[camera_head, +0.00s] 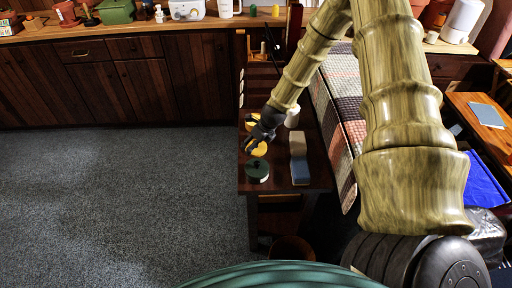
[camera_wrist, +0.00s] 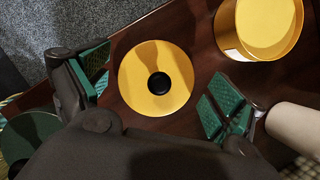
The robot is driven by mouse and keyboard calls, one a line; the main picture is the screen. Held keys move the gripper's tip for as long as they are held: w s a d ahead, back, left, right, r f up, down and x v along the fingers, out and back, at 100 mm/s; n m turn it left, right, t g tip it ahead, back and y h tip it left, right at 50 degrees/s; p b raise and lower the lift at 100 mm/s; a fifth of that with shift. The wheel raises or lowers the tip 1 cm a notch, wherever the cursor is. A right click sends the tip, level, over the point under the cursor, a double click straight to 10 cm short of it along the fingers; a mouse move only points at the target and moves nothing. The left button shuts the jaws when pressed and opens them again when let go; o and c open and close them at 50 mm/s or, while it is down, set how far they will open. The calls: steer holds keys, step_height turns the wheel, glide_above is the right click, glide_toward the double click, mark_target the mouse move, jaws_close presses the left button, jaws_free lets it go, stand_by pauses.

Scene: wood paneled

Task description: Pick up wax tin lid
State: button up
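A round golden-yellow lid with a dark knob in its middle, which looks like the wax tin lid (camera_wrist: 135,85), lies on the dark wooden table. In the head view the lid (camera_head: 260,150) shows partly beside my gripper (camera_head: 252,142). My gripper (camera_wrist: 159,90) is open, with one green-padded finger left of the lid and the other to its right. Nothing is between the fingers' pads in a grip; I cannot tell their exact height above the lid. A golden round tin (camera_wrist: 262,28) stands to the upper right of the lid in the wrist view.
A green round thing with a dark knob (camera_head: 257,171) stands near the table's front. A beige and blue block (camera_head: 299,160) lies to its right. A pale cylinder (camera_wrist: 297,128) is close to the right finger. A quilted bed (camera_head: 338,90) borders the table; carpet (camera_head: 120,190) is clear at left.

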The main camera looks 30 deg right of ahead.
steer(key=c, duration=0.5)
steer(key=shift+s, duration=0.15)
steer(key=c, duration=0.4)
